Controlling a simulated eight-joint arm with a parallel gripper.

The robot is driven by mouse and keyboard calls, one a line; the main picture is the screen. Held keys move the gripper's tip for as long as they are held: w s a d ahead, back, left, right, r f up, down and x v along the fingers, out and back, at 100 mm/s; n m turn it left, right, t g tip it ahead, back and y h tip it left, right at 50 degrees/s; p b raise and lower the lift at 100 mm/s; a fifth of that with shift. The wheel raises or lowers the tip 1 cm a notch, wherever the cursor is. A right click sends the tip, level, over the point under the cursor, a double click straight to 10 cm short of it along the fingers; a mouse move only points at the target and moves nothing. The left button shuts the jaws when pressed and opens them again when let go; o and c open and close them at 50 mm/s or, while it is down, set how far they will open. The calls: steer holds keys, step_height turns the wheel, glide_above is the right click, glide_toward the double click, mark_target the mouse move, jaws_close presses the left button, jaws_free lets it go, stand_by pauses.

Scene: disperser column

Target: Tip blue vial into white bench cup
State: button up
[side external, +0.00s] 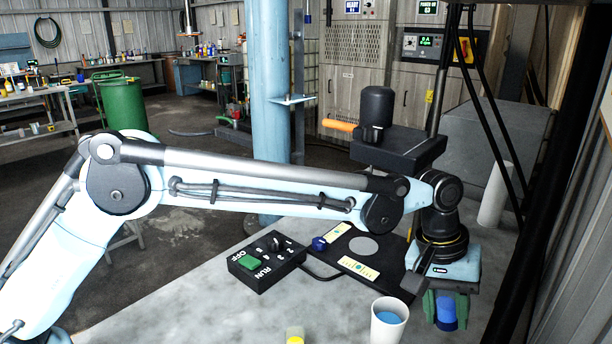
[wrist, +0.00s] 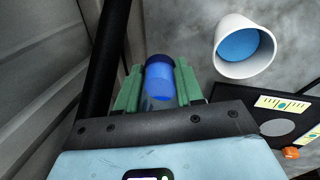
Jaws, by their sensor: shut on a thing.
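The blue vial (side external: 446,312) is held between the green fingers of my gripper (side external: 445,308), to the right of the cup in the side view. In the wrist view, the vial (wrist: 159,78) sits between both green fingers (wrist: 158,86), with a darker blue end and a clear part below. My gripper is shut on it. The white bench cup (side external: 379,332) stands upright on the bench, apart from the vial, with a blue surface inside. It also shows in the wrist view (wrist: 262,66), right of the vial. The vial's top is hidden in the side view.
A black control box (side external: 266,261) with a green button lies left on the grey bench (side external: 200,300). A black base plate (side external: 345,262) with pale scales lies behind the cup, below the dark disperser head (side external: 400,152). A yellow-topped object (side external: 295,338) stands at the front edge.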

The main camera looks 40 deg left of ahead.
steer(key=shift+s+a+r+t+h, duration=0.1)
steer(key=shift+a+r+t+h, duration=0.45)
steer(key=shift+h, duration=2.4)
steer(key=shift+s+a+r+t+h, duration=0.15)
steer(key=shift+a+r+t+h, duration=0.45)
steer(key=shift+h, duration=2.3)
steer(key=shift+s+a+r+t+h, duration=0.2)
steer(key=shift+a+t+h, duration=0.6)
steer(key=shift+h, duration=2.15)
steer(key=shift+w+d, duration=0.1)
steer(key=shift+x, duration=2.5)
steer(key=shift+f, duration=0.1)
steer(key=shift+g, duration=0.25)
